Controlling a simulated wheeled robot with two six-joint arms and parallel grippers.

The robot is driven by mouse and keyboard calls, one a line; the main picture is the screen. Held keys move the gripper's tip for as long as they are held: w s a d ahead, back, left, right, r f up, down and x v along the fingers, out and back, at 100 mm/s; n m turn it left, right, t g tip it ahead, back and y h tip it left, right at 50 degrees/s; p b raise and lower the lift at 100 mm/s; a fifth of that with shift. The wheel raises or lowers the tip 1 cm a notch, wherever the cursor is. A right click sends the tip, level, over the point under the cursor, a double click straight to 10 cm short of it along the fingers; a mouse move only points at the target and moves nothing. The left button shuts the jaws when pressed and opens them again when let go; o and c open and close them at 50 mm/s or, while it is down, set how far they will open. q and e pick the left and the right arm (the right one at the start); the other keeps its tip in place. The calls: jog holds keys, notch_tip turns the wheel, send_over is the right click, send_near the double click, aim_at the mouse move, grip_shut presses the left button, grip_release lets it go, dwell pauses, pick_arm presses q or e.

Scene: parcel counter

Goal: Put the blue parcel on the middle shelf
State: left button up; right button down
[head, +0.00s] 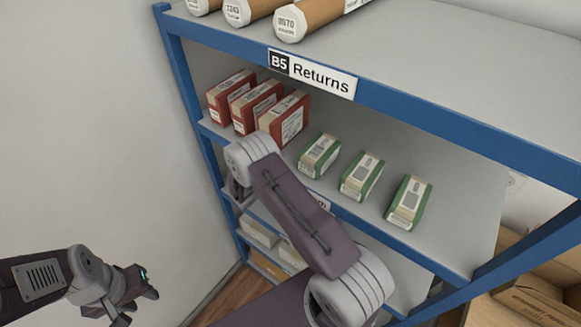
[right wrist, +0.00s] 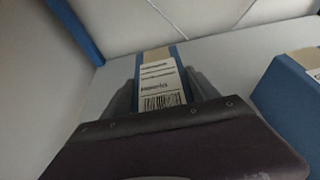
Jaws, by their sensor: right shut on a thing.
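In the right wrist view my right gripper (right wrist: 160,98) is shut on a blue parcel (right wrist: 158,82) with a white barcode label and a tan strip. The parcel is over a grey shelf board; whether it touches the board is unclear. In the head view my right arm crosses the rack, and its gripper and the held parcel are hidden. The rack board (head: 455,205) below the Returns sign carries red parcels (head: 243,104) and green parcels (head: 362,177). My left gripper (head: 138,297) hangs empty at the lower left, fingers apart, away from the rack.
Another blue parcel (right wrist: 290,92) stands to the right of the held one, with a gap between. A blue post (right wrist: 72,28) is at the left. Cardboard tubes (head: 305,14) lie on the top board. White parcels (head: 258,232) sit lower down. Open cardboard boxes (head: 535,300) stand at the right.

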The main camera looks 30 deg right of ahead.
jog(key=c, duration=0.6)
grip_release()
jog(key=shift+f, duration=0.15)
jog(key=o, duration=0.4)
jog(key=shift+r, duration=0.25)
jog(key=shift+s+a, duration=0.1)
jog(key=shift+a, duration=0.2)
jog(key=b+v, duration=0.1)
jog(key=v, duration=1)
jog(key=shift+s+a+b, duration=0.15)
jog(key=shift+s+b, duration=0.05)
jog(key=shift+b, duration=0.1)
